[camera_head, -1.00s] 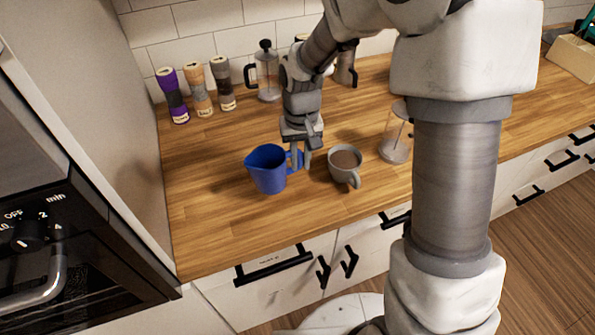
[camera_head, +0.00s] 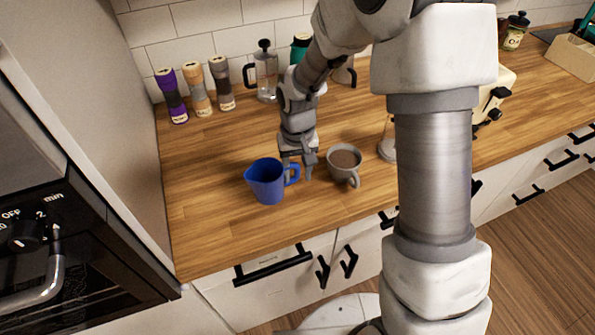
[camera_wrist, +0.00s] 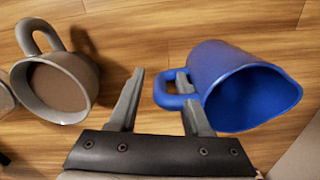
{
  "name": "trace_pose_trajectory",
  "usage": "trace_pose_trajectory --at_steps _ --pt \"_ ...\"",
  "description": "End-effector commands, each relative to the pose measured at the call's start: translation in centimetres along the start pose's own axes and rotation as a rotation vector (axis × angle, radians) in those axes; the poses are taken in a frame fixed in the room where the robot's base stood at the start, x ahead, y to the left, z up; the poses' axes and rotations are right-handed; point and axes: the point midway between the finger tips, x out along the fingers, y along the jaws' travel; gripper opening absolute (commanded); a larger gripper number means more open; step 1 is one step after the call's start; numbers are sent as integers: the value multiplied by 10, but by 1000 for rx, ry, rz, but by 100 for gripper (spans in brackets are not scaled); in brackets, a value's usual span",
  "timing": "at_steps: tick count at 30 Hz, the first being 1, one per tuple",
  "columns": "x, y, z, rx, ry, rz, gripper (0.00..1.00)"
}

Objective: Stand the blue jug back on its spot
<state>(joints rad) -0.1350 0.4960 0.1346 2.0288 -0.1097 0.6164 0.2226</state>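The blue jug (camera_head: 264,184) stands upright on the wooden counter, its handle turned right toward my gripper (camera_head: 297,177). In the wrist view the jug (camera_wrist: 238,85) is at the right, with its mouth visible. My gripper (camera_wrist: 160,73) is open there. Its right finger is at the handle loop and overlaps it, while its left finger stands clear on the handle's other side. I cannot tell whether the right finger touches the handle. No marked spot for the jug shows.
A grey mug (camera_head: 344,160) of brown drink stands just right of my gripper, also in the wrist view (camera_wrist: 62,85). Purple (camera_head: 172,97), tan (camera_head: 197,93) and grey (camera_head: 222,84) jars and a French press (camera_head: 264,75) line the back. The counter left of the jug is clear.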

Motion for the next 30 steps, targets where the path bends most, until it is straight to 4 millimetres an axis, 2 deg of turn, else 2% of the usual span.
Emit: trace_pose_trajectory --at_steps 7,11,24,30 --pt "-1 0 0 0 0 0 49" --pt "-9 0 -1 0 3 0 49" --pt "-98 0 -1 -1 5 0 49" --pt "-120 0 0 0 2 0 49"
